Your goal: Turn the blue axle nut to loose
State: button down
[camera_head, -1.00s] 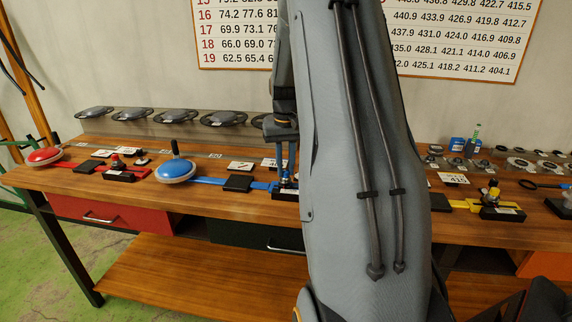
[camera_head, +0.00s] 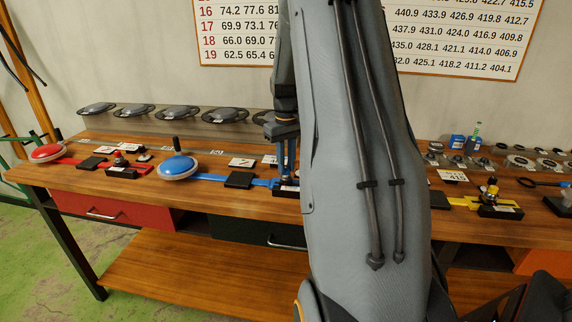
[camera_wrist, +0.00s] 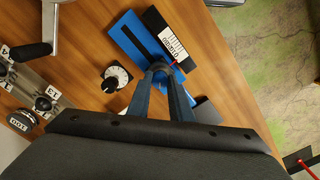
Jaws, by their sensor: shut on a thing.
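My gripper (camera_wrist: 158,72) points down at the blue fixture and is shut on a small part there, which I take to be the blue axle nut. The nut is mostly hidden between the fingertips, so its turn position cannot be told. Beside it lie the blue bar (camera_wrist: 128,38) with a dark slot and a black block with a white scale label (camera_wrist: 172,42). A short red mark shows at the label. In the head view my gripper (camera_head: 286,170) reaches down at the right end of the blue fixture's arm (camera_head: 215,180); my own arm hides much of that area.
A black dial with a white face (camera_wrist: 117,77) sits close beside the fingers. A blue disc with an upright handle (camera_head: 179,167) and a red fixture (camera_head: 122,168) stand to the left on the bench. A yellow fixture (camera_head: 490,202) is to the right.

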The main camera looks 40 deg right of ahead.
aim_at(287, 168)
jog(key=c, duration=1.6)
grip_release()
jog(key=shift+r+b, duration=1.15)
jog(key=shift+r, duration=2.8)
